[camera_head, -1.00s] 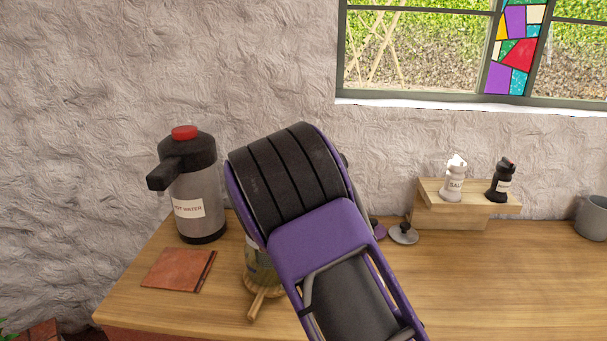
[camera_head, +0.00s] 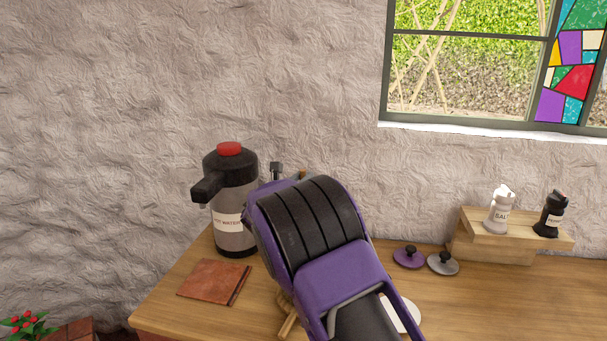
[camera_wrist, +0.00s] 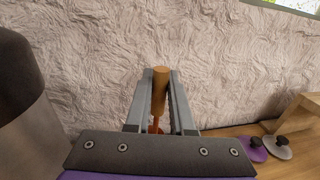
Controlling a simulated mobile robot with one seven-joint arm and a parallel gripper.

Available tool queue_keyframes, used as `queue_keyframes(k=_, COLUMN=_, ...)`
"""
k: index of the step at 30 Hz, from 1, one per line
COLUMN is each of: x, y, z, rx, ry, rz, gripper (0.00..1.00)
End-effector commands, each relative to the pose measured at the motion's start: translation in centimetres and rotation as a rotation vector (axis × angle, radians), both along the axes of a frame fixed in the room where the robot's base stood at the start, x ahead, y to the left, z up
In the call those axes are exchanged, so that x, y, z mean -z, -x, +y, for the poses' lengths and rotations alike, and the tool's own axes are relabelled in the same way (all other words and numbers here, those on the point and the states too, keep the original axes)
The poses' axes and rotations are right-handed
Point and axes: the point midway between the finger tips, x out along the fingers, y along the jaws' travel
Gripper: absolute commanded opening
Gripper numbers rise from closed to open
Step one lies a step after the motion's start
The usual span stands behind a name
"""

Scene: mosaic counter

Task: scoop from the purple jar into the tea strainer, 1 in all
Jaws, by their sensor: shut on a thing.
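My gripper (camera_wrist: 160,76) is shut on a wooden handle (camera_wrist: 161,88), seen upright between the fingers in the wrist view. A small reddish-brown part shows below the handle; the rest of the held tool is hidden. In the head view my purple and black arm covers the middle of the counter, and a grey fingertip (camera_head: 276,168) shows beyond it beside the hot water dispenser. A purple lid (camera_head: 408,257) lies on the counter right of my arm. I see no purple jar. Wooden pieces (camera_head: 288,318) show under my arm; I cannot tell whether they belong to the tea strainer.
The hot water dispenser (camera_head: 234,205) stands close left of my gripper. A brown square (camera_head: 213,280) lies before it. A grey lid (camera_head: 442,263) and a wooden step (camera_head: 500,238) with salt (camera_head: 499,214) and pepper (camera_head: 550,216) are right. A white round thing (camera_head: 406,314) is partly hidden.

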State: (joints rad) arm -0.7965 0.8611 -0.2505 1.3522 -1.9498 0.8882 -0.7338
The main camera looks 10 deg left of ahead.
Motion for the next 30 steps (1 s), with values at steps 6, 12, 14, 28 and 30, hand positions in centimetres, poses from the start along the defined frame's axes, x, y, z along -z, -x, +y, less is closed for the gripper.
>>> queue_keyframes(k=6, x=2.7, y=0.0, z=0.0, rx=0.0, ry=-0.001, rz=-0.001, gripper=0.0)
queue_keyframes(k=12, x=4.7, y=0.0, z=0.0, rx=0.0, ry=0.0, rz=0.0, gripper=0.0)
queue_keyframes(k=14, x=5.3, y=0.0, z=0.0, rx=0.0, ry=0.0, rz=0.0, gripper=0.0)
queue_keyframes(k=28, x=8.1, y=0.0, z=0.0, rx=0.0, ry=-0.001, rz=-0.001, gripper=0.0)
queue_keyframes(k=30, x=8.1, y=0.0, z=0.0, rx=0.0, ry=-0.001, rz=-0.001, gripper=0.0)
